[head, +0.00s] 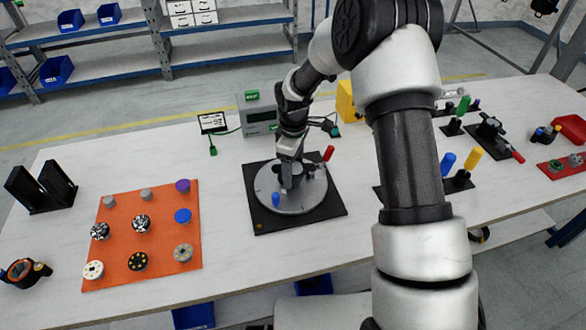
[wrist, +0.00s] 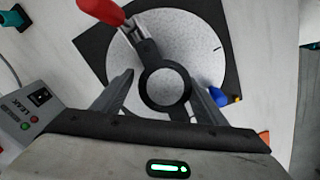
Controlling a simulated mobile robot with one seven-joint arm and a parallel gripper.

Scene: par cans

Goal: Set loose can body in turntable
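The turntable is a round light-grey disc (head: 312,197) on a black square base (head: 262,217) in the middle of the table; its disc (wrist: 135,45) also shows in the wrist view. A black ring-shaped body (wrist: 165,107) sits over the disc, with pale speckled surface visible through its hole. I cannot tell whether it is the loose can body or a fixed nest. My gripper (head: 288,184) points down over the disc. In the wrist view its fingers (wrist: 161,74) are spread either side of the ring, with a small gap at the left; contact at the right is unclear.
A red-handled clamp (wrist: 103,12) stands close beside the ring, and a blue-tipped part (head: 276,199) is at the disc's front edge. A grey tester box (head: 260,117) stands behind. An orange mat (head: 113,224) with several round parts lies left. Tools stand at right, partly behind my arm.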

